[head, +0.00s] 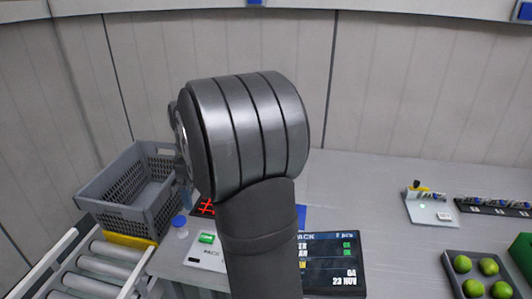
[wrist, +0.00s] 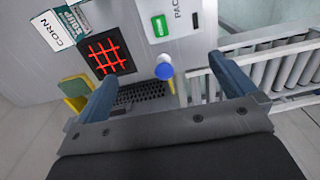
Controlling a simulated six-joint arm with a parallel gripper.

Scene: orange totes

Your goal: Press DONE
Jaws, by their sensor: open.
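A green button (head: 207,238) sits on a pale plate marked PACK (head: 200,256), partly hidden behind my arm in the head view. The green button also shows at the top of the wrist view (wrist: 159,26); I cannot read the word DONE on it. My gripper (wrist: 163,71) is open, its two blue-grey fingers wide apart with nothing held between them. In the wrist view the button lies beyond the fingertips, apart from them. In the head view my arm hides most of the gripper.
A blue-capped bottle (wrist: 164,70) stands near the button. A grey crate (head: 113,213) and roller conveyor (head: 98,269) are at left. A red-grid black panel (wrist: 108,52) and CORN box (wrist: 55,30) are near. A dark screen (head: 333,264) and lime tray (head: 450,262) are right.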

